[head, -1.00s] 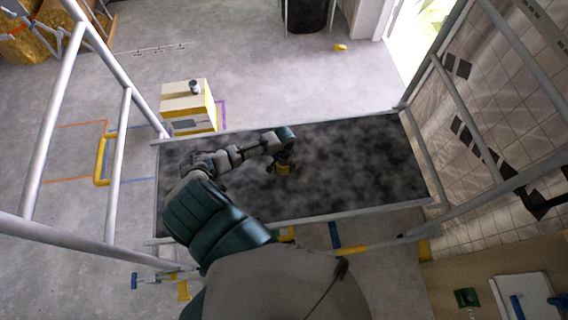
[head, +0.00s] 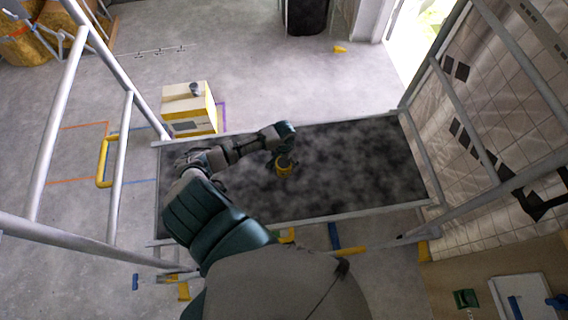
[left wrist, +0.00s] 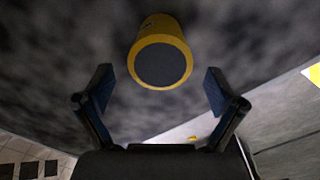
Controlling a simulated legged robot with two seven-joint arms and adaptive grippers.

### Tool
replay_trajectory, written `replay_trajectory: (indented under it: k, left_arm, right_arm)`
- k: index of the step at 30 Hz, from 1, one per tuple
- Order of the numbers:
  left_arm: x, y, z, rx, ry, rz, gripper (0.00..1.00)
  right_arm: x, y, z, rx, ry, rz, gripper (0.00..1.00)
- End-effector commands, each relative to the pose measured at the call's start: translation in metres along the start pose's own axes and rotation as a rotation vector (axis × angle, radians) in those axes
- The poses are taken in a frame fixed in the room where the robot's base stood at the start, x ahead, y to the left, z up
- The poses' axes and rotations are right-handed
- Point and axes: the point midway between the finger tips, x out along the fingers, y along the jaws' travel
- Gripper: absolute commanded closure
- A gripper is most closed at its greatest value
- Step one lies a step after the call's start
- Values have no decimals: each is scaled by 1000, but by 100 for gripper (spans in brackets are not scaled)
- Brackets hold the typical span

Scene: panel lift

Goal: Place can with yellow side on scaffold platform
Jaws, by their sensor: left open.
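A can with a yellow side (head: 284,171) is over the dark platform of the scaffold (head: 360,160), near its middle. In the left wrist view the can (left wrist: 163,50) shows its yellow wall and a dark round end facing the camera. My left gripper (head: 286,160) is right by the can. In the left wrist view its two fingers are spread and the can lies beyond the fingertips, between their lines, with a gap to both. The can seems to stand on the platform, but its far end is hidden. My right gripper is not in view.
Scaffold rails (head: 113,165) rise on the left and right of the platform. A white and yellow box (head: 188,108) with a small grey object on top stands on the floor behind. A tiled wall (head: 500,110) is at the right. The platform's right half is clear.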

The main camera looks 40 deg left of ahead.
Motion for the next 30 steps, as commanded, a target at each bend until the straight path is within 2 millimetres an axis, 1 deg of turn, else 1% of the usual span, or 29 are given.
replay_trajectory:
  k: [1, 3, 6, 10, 15, 30]
  left_arm:
    - [-14, 0, 0, 2, 1, 0, 5]
    - [-29, 0, 0, 2, 1, -1, 5]
    - [-47, 1, 0, 1, 1, 0, 5]
    - [-62, 1, 0, 2, 0, 0, 5]
    - [-67, 1, 0, 1, -2, 0, 5]
    - [-67, 1, 0, 1, -2, 1, 5]
  right_arm:
    - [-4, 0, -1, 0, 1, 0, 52]
    - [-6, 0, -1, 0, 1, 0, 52]
    - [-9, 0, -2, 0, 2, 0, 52]
    - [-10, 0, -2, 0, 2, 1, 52]
    - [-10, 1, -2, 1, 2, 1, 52]
    - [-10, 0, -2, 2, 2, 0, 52]
